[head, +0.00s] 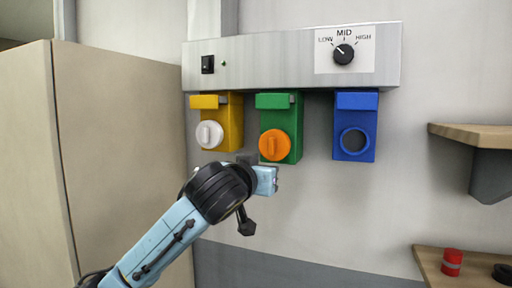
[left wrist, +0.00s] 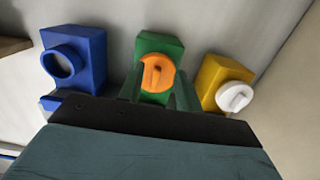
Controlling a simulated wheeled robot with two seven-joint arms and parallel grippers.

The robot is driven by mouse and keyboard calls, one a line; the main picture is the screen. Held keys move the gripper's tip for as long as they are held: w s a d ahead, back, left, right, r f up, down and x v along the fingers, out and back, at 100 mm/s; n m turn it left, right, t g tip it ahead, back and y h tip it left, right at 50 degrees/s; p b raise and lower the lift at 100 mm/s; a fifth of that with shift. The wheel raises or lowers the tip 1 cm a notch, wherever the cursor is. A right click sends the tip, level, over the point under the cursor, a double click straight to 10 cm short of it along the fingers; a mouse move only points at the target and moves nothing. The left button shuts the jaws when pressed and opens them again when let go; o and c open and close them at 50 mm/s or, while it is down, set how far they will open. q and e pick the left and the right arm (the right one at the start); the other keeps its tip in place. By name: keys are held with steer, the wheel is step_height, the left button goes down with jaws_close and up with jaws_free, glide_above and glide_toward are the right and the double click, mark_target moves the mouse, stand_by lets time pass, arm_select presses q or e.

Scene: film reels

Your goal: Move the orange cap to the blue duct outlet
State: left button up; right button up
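The orange cap (head: 273,145) sits on the front of the green duct outlet (head: 293,120), the middle of three. The blue duct outlet (head: 356,125) is to its right, and its round opening is uncovered and dark. My left gripper (head: 262,170) is just below and in front of the orange cap in the head view. In the left wrist view the two fingers of my left gripper (left wrist: 158,86) stand apart, one on each side of the orange cap (left wrist: 157,73). Whether they touch it I cannot tell. My right gripper is not in view.
The yellow duct outlet (head: 230,120) with a white cap (head: 209,134) is left of the green one. A metal panel (head: 270,62) with a dial (head: 344,54) runs above. Wooden shelves (head: 475,134) are at right, the lower holding a red object (head: 452,262). A beige cabinet (head: 110,160) stands at left.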

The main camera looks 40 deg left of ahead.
mark_target(271, 147)
arm_select(q)
step_height(271, 147, up, 4)
steer(key=s, duration=0.2)
steer(key=shift+t+y, duration=0.3)
steer(key=x, duration=0.8)
steer(key=shift+w+d+p, duration=0.2)
steer(key=shift+p, duration=0.2)
steer(key=c, duration=0.7)
steer(key=shift+s, duration=0.15)
